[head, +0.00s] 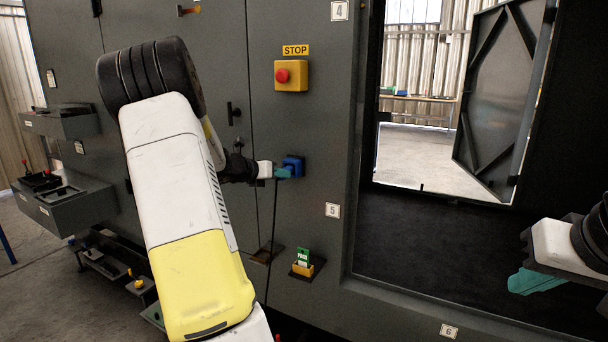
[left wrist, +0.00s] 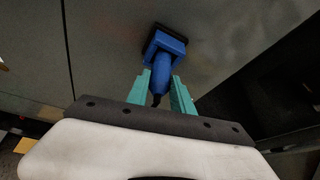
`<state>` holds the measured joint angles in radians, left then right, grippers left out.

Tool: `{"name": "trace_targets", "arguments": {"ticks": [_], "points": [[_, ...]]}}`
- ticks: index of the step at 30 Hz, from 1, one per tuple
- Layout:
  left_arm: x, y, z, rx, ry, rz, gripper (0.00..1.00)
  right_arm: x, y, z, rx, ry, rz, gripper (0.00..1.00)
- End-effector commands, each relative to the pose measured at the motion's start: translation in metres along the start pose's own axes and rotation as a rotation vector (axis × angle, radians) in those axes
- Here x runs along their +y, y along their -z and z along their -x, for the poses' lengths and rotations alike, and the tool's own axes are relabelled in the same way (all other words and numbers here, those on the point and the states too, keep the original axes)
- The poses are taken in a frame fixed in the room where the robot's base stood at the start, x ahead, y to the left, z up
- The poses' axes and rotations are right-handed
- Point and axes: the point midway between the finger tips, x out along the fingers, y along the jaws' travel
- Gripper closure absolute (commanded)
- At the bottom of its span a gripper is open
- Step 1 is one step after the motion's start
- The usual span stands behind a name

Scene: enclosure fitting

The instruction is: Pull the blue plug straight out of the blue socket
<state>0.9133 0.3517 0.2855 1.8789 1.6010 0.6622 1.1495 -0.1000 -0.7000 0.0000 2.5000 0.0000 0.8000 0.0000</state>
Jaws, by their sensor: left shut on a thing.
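The blue socket (head: 294,163) is mounted on the dark grey cabinet front, below the red stop button. It also shows in the left wrist view (left wrist: 168,41), fixed to the panel. The blue plug (left wrist: 162,76) sits at the socket, and I see no gap between them. My left gripper (head: 283,172) is at the socket. In the left wrist view its two teal fingers (left wrist: 163,92) are shut on the plug's body, one on each side. A dark cable hangs down below the gripper. My right gripper (head: 523,283) is at the far right, away from the plug; its finger spacing is unclear.
A yellow box with a red stop button (head: 291,76) is above the socket. A large open doorway (head: 420,140) is to the right. Drawer-like trays (head: 64,205) jut out at left.

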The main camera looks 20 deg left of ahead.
Motion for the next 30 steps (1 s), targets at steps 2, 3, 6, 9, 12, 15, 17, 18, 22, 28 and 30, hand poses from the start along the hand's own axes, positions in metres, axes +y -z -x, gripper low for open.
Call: {"name": "trace_targets", "arguments": {"ticks": [2, 3, 6, 9, 12, 15, 17, 18, 22, 28, 30], "points": [[0.000, 0.001, 0.003, -0.001, 0.000, 0.000, 1.00, 0.000, 0.000, 0.000, 0.000, 0.000, 0.000, 1.00], [0.000, 0.001, 0.004, -0.001, 0.000, 0.000, 1.00, 0.000, 0.000, 0.000, 0.000, 0.000, 0.000, 1.00], [0.000, 0.002, 0.006, -0.002, 0.000, 0.000, 1.00, 0.000, 0.000, 0.000, 0.000, 0.000, 0.000, 1.00], [0.000, 0.003, 0.009, -0.002, 0.000, 0.000, 1.00, 0.000, 0.000, 0.000, 0.000, 0.000, 0.000, 1.00], [-0.001, 0.004, 0.012, -0.001, -0.001, 0.000, 1.00, 0.000, 0.000, 0.000, 0.000, 0.000, 0.000, 1.00], [-0.001, 0.005, 0.015, -0.001, -0.001, 0.000, 1.00, 0.000, 0.000, 0.000, 0.000, 0.000, 0.000, 1.00], [-0.001, 0.006, 0.016, -0.002, -0.001, 0.000, 1.00, 0.000, 0.000, 0.000, 0.000, 0.000, 0.000, 1.00], [-0.001, 0.007, 0.017, -0.002, -0.001, -0.001, 1.00, 0.000, 0.000, 0.000, 0.000, 0.000, 0.000, 1.00], [-0.001, 0.008, 0.021, -0.001, 0.000, -0.001, 1.00, 0.000, 0.000, 0.000, 0.000, 0.000, 0.000, 1.00], [-0.001, 0.011, 0.027, -0.001, -0.001, -0.001, 1.00, 0.000, 0.000, 0.000, 0.000, 0.000, 0.000, 1.00], [-0.001, 0.011, 0.029, -0.001, -0.001, -0.001, 1.00, 0.000, 0.000, 0.000, 0.000, 0.000, 0.000, 1.00]]}}
